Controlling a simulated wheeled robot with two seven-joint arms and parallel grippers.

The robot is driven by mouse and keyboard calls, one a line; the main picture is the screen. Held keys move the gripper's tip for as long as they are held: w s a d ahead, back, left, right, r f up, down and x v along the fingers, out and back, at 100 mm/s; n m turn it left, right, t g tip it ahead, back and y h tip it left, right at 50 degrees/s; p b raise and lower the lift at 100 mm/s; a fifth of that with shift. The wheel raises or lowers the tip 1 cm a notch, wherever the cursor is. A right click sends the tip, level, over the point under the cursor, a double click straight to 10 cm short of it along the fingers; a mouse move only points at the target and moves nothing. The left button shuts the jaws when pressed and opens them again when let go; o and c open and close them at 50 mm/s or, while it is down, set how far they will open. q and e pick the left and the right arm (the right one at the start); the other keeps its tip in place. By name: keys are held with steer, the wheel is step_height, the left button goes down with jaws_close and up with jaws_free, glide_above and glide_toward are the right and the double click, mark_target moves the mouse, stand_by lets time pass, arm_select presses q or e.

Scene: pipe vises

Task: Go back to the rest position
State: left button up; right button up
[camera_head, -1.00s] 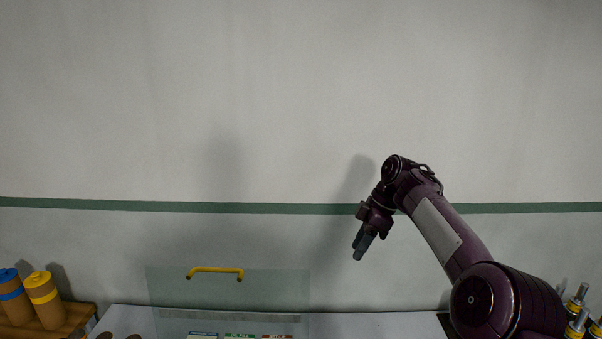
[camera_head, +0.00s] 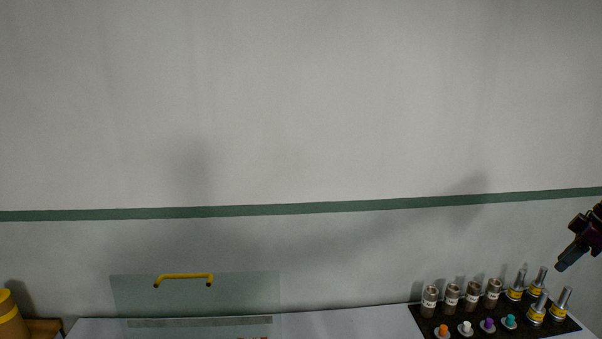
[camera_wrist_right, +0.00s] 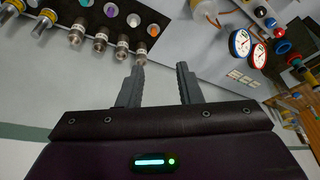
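My right gripper (camera_head: 572,255) is at the right edge of the head view, in the air above the right end of the bench, with its fingers pointing down and left. In the right wrist view my right gripper (camera_wrist_right: 160,80) shows two dark fingers standing apart with nothing between them. It is open and empty. Only its tip end shows in the head view; the rest of the arm is out of frame. My left gripper is in neither view.
A dark rack (camera_head: 460,331) with metal fittings and coloured plugs stands at the bench's right. A clear panel with a yellow handle (camera_head: 184,276) stands at the left. In the wrist view, gauges (camera_wrist_right: 240,43) show.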

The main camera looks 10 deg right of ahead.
steer(key=s+d+m, duration=0.2)
steer(key=s+d, duration=0.5)
steer(key=s+d+f+m+g+h, duration=0.2)
steer(key=s+d+f+h, duration=0.4)
steer(key=f, duration=0.6)
steer(key=s+d+f+m+g+h, duration=0.2)
steer(key=s+d+f+h, duration=0.3)
steer(key=s+d+f, duration=0.5)
steer(key=s+a+f+n+t, duration=0.2)
steer(key=s+a+f+n, duration=0.1)
steer(key=s+f, duration=0.6)
steer(key=s+a+f+n+t, duration=0.15)
steer(key=s+a+f, duration=0.25)
steer(key=s+f, duration=0.55)
steer(key=s+a+f+m+g+y, duration=0.1)
steer(key=s+a+f+y, duration=0.2)
steer(key=a+f, duration=2)
steer(key=s+a+f+m+y, duration=0.1)
steer(key=a+f+y, duration=0.2)
steer(key=a, duration=1.5)
steer(key=s+a+f+m+y, duration=0.1)
steer(key=a+f+y, duration=0.15)
steer(key=a, duration=1.65)
step_height(320, 180, down, 15)
steer(key=d+b, duration=0.1)
steer(key=b, duration=1.3)
steer(key=shift+r+g+b, duration=0.15)
steer(key=shift+g+b, duration=0.15)
steer(key=shift+g, duration=0.05)
